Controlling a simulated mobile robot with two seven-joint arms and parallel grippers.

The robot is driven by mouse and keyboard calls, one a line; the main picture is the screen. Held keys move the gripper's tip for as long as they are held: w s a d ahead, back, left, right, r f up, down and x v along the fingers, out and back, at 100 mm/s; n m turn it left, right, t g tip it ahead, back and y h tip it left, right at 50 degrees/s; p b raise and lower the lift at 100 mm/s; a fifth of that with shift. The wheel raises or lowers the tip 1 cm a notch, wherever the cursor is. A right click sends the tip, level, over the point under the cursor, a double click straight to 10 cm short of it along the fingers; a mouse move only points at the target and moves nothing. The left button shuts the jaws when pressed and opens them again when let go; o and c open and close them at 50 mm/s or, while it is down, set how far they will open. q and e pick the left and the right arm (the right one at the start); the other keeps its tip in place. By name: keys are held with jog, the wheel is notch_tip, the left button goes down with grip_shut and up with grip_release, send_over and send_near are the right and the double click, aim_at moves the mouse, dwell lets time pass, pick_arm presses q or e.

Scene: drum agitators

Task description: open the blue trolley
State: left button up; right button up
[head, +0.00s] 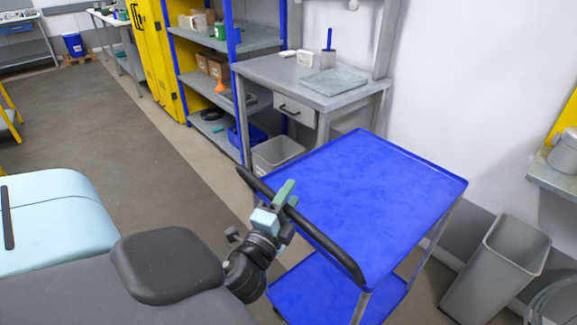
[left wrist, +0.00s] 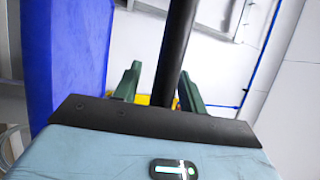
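The blue trolley (head: 365,195) has a flat empty top tray and a lower blue shelf (head: 325,285). A black bar handle (head: 335,252) runs along its near left side. My left gripper (head: 285,197) is at the handle, near its upper middle. In the left wrist view the handle (left wrist: 176,45) passes between the two green fingers (left wrist: 158,86), which stand apart with a gap on the left of the bar. The trolley's blue side (left wrist: 65,60) shows at the left there. My right gripper is not in view.
A grey workbench (head: 275,70) with a drawer stands behind the trolley, with a grey bin (head: 277,153) below. A grey waste bin (head: 497,270) stands right of the trolley. Shelving (head: 200,82) and a yellow cabinet (head: 155,55) are at the back. The floor (head: 100,130) at left is clear.

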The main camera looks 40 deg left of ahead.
pick_arm(q)
jog(key=b+v, duration=0.2)
jog(key=v, duration=0.6)
jog(key=shift+b, duration=0.35)
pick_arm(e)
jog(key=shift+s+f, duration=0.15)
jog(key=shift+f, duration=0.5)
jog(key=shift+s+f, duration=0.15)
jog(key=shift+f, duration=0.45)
pick_arm(q)
jog(key=shift+w, duration=0.1)
jog(key=s+d+f+n+g+h+p, duration=0.4)
jog(key=s+d+f+n+g+p, duration=0.1)
jog(key=s+f, duration=0.5)
jog(key=s+d+f+n+g+h+p, duration=0.4)
jog(key=s+d+f, duration=0.4)
jog(key=s+f, duration=0.2)
jog(key=shift+s+d+f+n+g+p, duration=0.35)
jog(key=shift+f+n+g, duration=0.35)
jog(key=shift+n, duration=0.5)
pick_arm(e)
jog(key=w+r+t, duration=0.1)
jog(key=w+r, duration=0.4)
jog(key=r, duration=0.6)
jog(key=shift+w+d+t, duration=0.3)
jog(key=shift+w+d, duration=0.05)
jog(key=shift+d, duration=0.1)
